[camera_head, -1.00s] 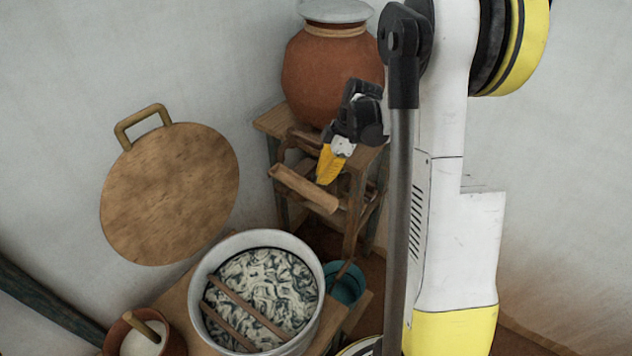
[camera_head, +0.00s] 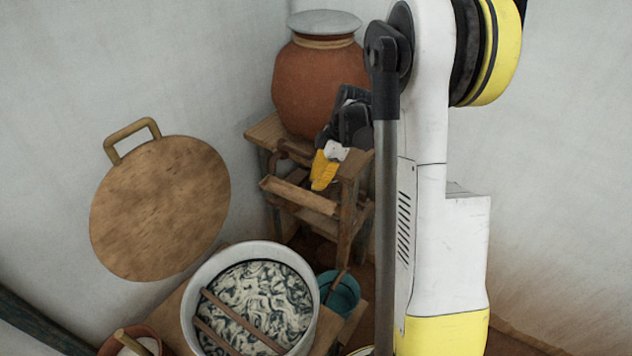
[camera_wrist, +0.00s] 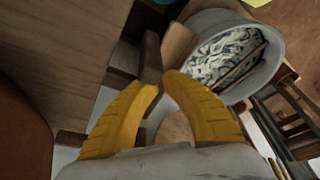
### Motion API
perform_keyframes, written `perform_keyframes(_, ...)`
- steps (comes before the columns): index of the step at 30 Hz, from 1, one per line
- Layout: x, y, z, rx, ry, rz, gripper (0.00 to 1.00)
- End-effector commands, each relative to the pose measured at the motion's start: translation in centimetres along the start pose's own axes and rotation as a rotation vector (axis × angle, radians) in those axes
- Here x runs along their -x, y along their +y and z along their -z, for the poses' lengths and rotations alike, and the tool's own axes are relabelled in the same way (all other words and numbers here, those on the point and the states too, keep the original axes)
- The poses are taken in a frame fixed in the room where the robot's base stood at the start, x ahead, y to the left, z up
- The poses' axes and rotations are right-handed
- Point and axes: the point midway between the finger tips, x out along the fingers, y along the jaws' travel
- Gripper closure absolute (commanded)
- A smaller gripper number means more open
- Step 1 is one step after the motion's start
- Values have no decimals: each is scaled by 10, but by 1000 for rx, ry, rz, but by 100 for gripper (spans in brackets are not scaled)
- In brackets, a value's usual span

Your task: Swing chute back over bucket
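The chute (camera_head: 290,194) is a short wooden trough on the front of the wooden stand, in the head view. Its left end points toward the wall. Below it is a large grey-white bucket (camera_head: 190,325) holding marbled dark and pale contents; a smaller teal bucket (camera_head: 345,297) is to its right. Wood shows just beyond the tips; I cannot tell contact. The grey bucket (camera_wrist: 203,22) shows beyond.
A clay pot (camera_head: 315,85) with a grey lid stands on the wooden stand (camera_head: 346,222). A round wooden board (camera_head: 160,210) with a handle is at the left wall. A small clay pot (camera_head: 155,336) is at lower left.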

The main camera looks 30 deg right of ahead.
Motion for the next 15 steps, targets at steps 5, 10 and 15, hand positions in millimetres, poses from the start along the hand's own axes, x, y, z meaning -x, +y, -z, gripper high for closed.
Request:
perform_keyframes(5, 26, -1, -4, -6, -7, 0, 100)
perform_keyframes(10, 63, -1, -2, -6, -5, 0, 100)
perform_keyframes(15, 95, 0, 0, -2, -3, 1, 100)
